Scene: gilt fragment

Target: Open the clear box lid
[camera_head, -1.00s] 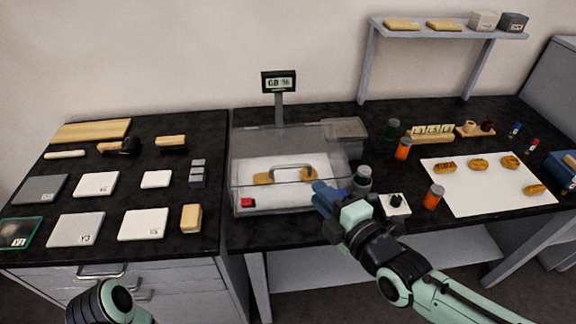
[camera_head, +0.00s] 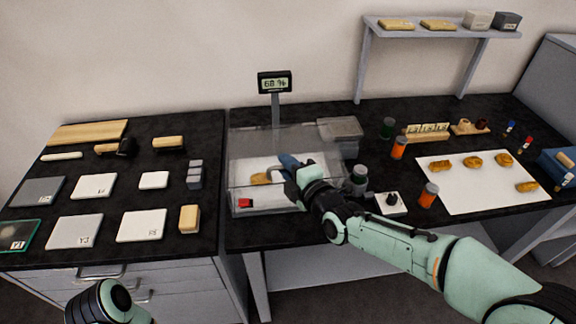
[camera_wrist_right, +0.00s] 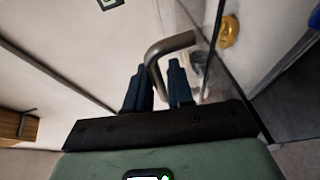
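The clear box (camera_head: 239,200) stands on the black bench. Its lid (camera_head: 250,146) looks down on it. My right gripper (camera_head: 287,161) is at the lid handle, over the box, and hides much of the handle in the head view. In the right wrist view, the bent grey handle (camera_wrist_right: 172,44) passes between the two dark blue fingers of my right gripper (camera_wrist_right: 160,82). The gap between them is narrow, and I cannot tell whether both press on the bar. A gold piece (camera_head: 260,179) and a red block (camera_head: 245,203) show through the box. My left gripper is out of view.
A display on a post (camera_head: 275,83) stands behind the box. A grey container (camera_head: 340,128) is at its back right. A dark-capped jar (camera_head: 359,176) and an orange bottle (camera_head: 429,195) stand close to my right arm. A white sheet (camera_head: 455,197) lies further right.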

